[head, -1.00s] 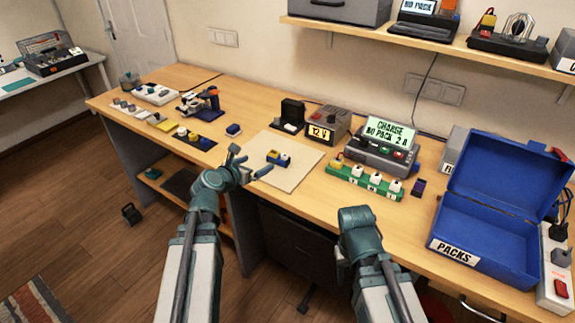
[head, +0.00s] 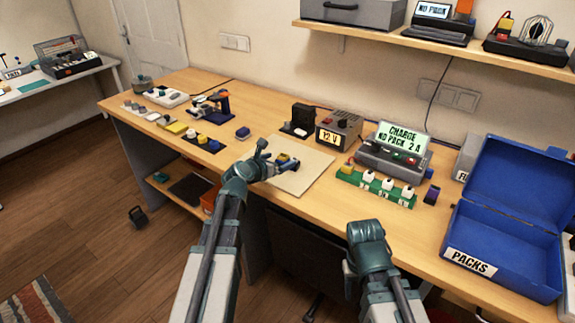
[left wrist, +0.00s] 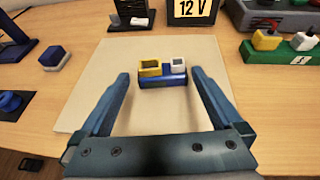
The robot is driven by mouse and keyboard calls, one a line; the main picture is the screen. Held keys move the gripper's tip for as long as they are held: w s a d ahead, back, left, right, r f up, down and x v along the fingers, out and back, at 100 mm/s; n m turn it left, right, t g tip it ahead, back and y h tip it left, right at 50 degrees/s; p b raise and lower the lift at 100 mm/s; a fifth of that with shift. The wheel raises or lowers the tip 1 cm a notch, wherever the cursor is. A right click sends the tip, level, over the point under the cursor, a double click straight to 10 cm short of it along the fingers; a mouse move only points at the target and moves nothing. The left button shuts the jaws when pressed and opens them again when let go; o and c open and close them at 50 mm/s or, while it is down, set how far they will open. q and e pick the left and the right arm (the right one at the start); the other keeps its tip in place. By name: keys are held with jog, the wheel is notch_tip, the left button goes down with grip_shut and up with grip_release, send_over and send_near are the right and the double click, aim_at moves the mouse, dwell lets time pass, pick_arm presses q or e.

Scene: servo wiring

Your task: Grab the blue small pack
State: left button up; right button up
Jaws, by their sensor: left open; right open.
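A small blue pack with a yellow and a white connector on top (left wrist: 162,78) lies on the cream mat (left wrist: 80,95). It also shows, partly hidden by my gripper, in the head view (head: 285,160). My left gripper (left wrist: 160,74) is open, with one finger on each side of the pack and visible gaps on both sides. In the head view my left gripper (head: 278,158) is low over the mat. I cannot tell its exact height. My right gripper (head: 366,232) is open and empty, in front of the bench edge; its fingers are hard to make out.
A blue block (head: 242,133) sits left of the mat. Behind it stand a 12 V supply (head: 338,130) and a charger (head: 395,150). A green strip with plugs (head: 375,187) is to the right. An open blue case marked PACKS (head: 470,262) is at far right.

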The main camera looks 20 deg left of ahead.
aim_at(286, 158)
pick_arm(q)
jog(key=b+x, duration=0.1)
jog(key=x, duration=0.4)
jog(key=shift+d+b, duration=0.15)
jog(key=shift+b, duration=0.25)
jog(key=c, duration=1.2)
